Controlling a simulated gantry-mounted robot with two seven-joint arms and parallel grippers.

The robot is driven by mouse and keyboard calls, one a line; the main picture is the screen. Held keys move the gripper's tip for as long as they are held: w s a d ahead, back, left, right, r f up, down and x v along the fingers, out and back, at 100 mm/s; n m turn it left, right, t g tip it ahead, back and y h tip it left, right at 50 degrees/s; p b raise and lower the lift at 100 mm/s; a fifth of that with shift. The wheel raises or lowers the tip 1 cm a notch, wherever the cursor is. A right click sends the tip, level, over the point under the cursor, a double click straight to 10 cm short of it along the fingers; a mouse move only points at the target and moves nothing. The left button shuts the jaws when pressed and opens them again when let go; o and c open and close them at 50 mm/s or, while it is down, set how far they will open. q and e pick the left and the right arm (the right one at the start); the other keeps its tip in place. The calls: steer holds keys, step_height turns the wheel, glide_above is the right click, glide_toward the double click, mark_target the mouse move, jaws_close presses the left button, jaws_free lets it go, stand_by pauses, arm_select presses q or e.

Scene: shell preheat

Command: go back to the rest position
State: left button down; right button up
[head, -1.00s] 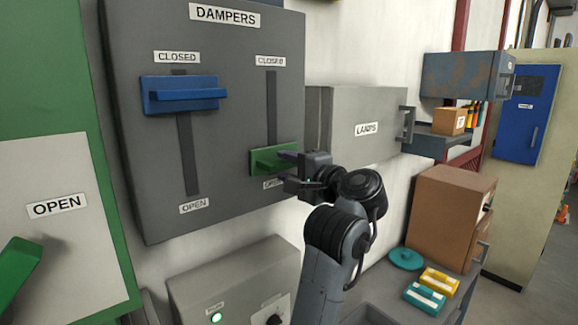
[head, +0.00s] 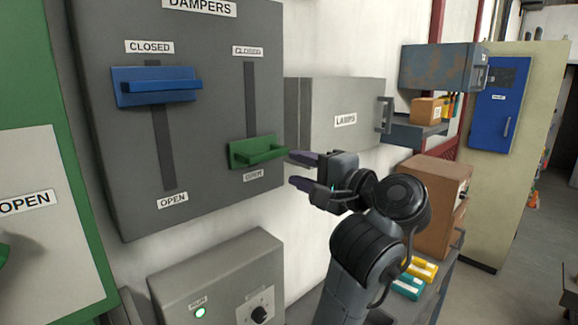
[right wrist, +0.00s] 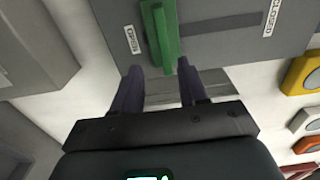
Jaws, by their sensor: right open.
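My right gripper (head: 298,170) is open and empty in the head view, just right of the green damper handle (head: 258,152) and apart from it. The green handle is at the low end of its slot, just above an OPEN label. In the right wrist view the green handle (right wrist: 160,35) is ahead of my two purple fingers (right wrist: 158,75), with nothing between them. The blue damper handle (head: 156,87) is at the top of its slot, below the CLOSED label. My left gripper is not in view.
The grey DAMPERS panel (head: 205,120) is on the wall. The grey LAMPS box (head: 345,112) is behind my right gripper. A grey control box (head: 215,275) with a lit green lamp and a knob is below. A brown cabinet (head: 435,180) and yellow and teal items (head: 412,280) are at right.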

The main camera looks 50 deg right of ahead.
steer(key=shift+s+a, duration=0.1)
steer(key=shift+s, duration=0.3)
